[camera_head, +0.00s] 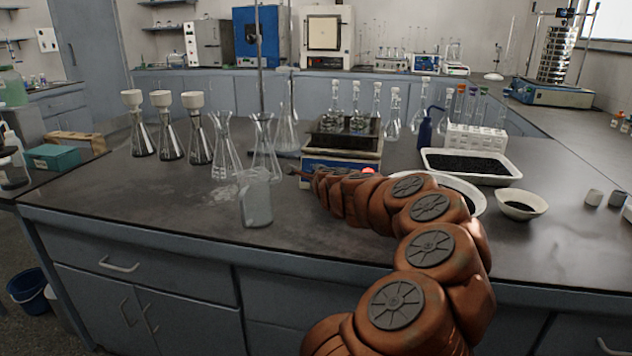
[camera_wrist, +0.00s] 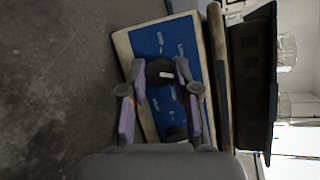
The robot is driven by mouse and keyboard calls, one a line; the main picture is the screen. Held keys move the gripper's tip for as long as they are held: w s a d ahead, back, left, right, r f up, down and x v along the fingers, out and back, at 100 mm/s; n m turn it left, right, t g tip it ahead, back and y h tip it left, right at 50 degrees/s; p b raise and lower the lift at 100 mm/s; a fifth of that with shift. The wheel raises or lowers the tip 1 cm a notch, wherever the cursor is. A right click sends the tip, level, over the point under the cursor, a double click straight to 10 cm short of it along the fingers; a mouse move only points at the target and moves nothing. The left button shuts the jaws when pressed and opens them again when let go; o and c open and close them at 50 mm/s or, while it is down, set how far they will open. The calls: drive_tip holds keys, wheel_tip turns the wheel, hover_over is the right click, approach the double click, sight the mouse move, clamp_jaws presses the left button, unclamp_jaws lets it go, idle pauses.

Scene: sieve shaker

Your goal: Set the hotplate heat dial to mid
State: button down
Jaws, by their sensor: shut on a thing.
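The hotplate (camera_head: 342,156) stands on the dark bench in the head view, with a dark tray of flasks on top. My arm covers much of its front, and a red light shows there. In the wrist view its blue front panel (camera_wrist: 187,42) appears turned sideways. A round black dial (camera_wrist: 160,72) with a pale pointer mark sits between my fingertips. My gripper (camera_wrist: 162,76) is shut on this dial, one finger on each side. A second dark knob (camera_wrist: 177,132) lies closer to the palm, between the fingers. The panel lettering is too small to read.
Glass flasks (camera_head: 264,150) and a beaker (camera_head: 256,203) stand left of my gripper. A white tray of dark grains (camera_head: 440,171), a bowl (camera_head: 520,204) and a blue wash bottle (camera_head: 425,132) stand to the right. The front-left bench top is clear.

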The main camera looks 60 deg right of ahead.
drive_tip(key=shift+s+f+m, duration=0.1)
drive_tip(key=shift+f+m, duration=0.15)
drive_tip(key=shift+m, duration=0.25)
drive_tip(key=c, duration=1.1)
unclamp_jaws()
drive_tip(key=shift+d, duration=0.1)
drive_tip(key=shift+o, duration=1.2)
drive_tip(key=shift+r, duration=0.15)
drive_tip(key=shift+v, duration=3.85)
